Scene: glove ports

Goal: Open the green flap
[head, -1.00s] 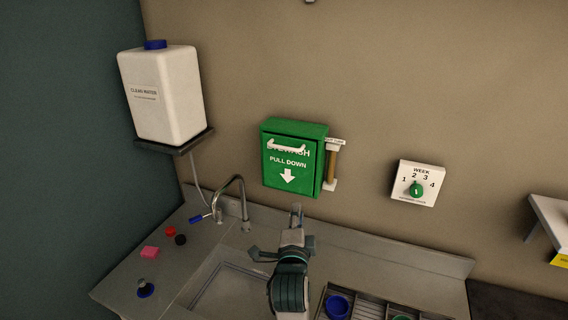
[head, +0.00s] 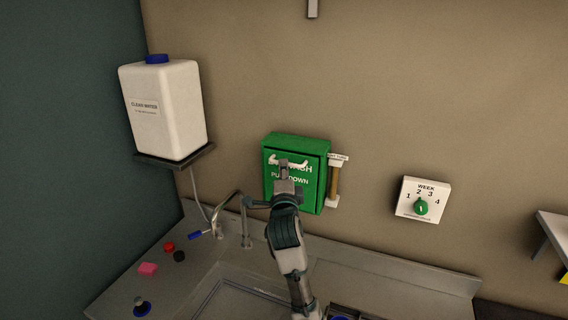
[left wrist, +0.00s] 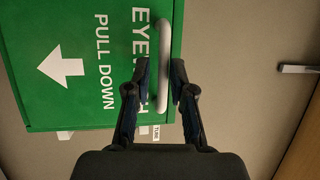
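The green flap (head: 311,192) is the front of a green eyewash box on the wall, marked "PULL DOWN" with a white arrow; it looks closed. Its white handle (head: 302,164) runs across the upper part and also shows in the left wrist view (left wrist: 163,50). My left gripper (head: 284,166) is in front of the flap at the handle and hides part of the lettering and the arrow. In the left wrist view its two fingers (left wrist: 162,78) are apart, one on each side of the handle, with small gaps visible. My right gripper is not in view.
A sink with a faucet (head: 243,215) lies below the box. A white water container (head: 165,110) stands on a shelf at left. A wooden-coloured rod (head: 334,182) is mounted right beside the box. A week dial (head: 421,207) is further right.

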